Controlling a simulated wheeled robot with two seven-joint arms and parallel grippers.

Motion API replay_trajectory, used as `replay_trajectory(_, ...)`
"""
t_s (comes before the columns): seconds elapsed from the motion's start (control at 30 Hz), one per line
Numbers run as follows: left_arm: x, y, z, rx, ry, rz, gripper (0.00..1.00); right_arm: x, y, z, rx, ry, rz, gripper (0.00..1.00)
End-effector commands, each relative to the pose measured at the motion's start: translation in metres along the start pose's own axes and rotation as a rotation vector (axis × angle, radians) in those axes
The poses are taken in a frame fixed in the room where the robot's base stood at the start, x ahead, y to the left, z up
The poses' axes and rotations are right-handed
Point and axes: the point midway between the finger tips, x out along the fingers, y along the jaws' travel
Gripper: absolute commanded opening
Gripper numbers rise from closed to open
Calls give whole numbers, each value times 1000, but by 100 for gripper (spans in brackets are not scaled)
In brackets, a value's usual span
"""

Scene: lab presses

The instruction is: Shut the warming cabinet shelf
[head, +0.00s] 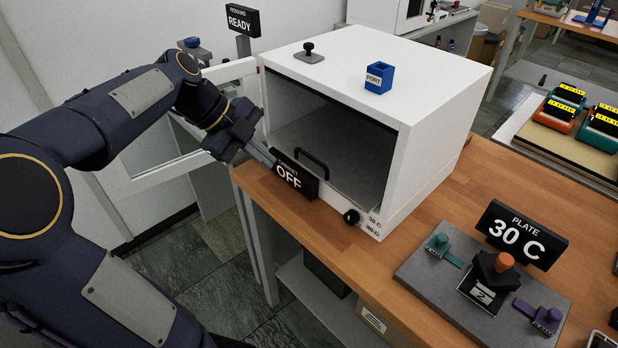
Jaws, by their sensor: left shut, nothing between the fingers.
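The warming cabinet (440,75) is a white box on the wooden bench, its front open. Inside lies a flat grey shelf (345,150) with a black bar handle (312,162) at its front, close to the cabinet's front opening. I cannot tell exactly how far out the shelf sits. My left gripper (264,155) is shut and empty at the cabinet's lower left front corner, left of the handle and apart from it. Its fingertips are close to the black "OFF" sign (291,175); contact is unclear. My right gripper is not in view.
A white-framed clear panel (155,180), seemingly the cabinet's door, stands out to the left behind my arm. A knob (351,217) is at the lower front. A plate (415,265) with small tools and a "30 C" sign (521,234) stands at right.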

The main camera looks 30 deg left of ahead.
Motion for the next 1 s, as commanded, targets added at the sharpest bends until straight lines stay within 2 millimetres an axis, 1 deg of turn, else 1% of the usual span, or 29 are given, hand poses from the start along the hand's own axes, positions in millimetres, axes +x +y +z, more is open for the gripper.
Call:
replay_trajectory(0.07,2,1,0,6,8,3,0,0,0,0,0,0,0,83)
replay_trajectory(0.17,13,1,-1,7,9,5,0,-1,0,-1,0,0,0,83)
replay_trajectory(0.27,32,1,-2,7,11,8,0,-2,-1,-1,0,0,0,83)
replay_trajectory(0.5,84,1,-2,5,11,9,0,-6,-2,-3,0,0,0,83)
replay_trajectory(0.6,102,-1,-2,5,8,9,0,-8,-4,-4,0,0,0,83)
replay_trajectory(0.7,106,-18,-3,7,7,5,0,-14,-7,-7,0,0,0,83)
replay_trajectory(0.8,112,-27,-2,7,7,6,0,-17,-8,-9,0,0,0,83)
replay_trajectory(1.0,117,-34,-2,6,6,4,0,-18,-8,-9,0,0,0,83)
